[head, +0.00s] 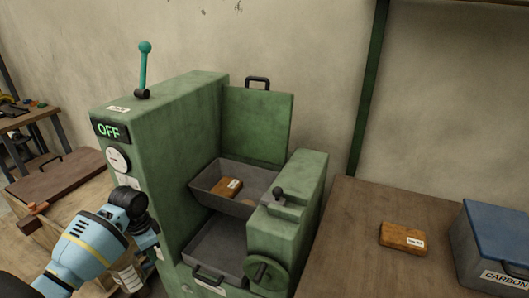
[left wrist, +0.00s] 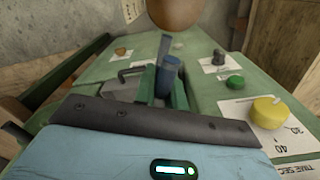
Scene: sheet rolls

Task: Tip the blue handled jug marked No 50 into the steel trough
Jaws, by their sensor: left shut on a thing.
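The steel trough (head: 213,192) is a grey open tray set in the green machine, with a labelled brown block (head: 227,187) lying in it. My left gripper (head: 146,228) is at the machine's front left, beside its control face. The left wrist view shows a small dark blue upright piece (left wrist: 167,78) between the jaws, and the gripper is shut on it. I cannot tell whether this piece is part of a jug or of the machine. No jug marked No 50 can be made out in either view. My right gripper is out of view.
The green machine (head: 160,125) reads OFF and carries a teal lever (head: 143,67) and a handwheel (head: 266,270). A lower grey tray (head: 215,250) sits below the trough. At right, a table holds a labelled brown block (head: 403,237) and a blue-lidded box (head: 500,235).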

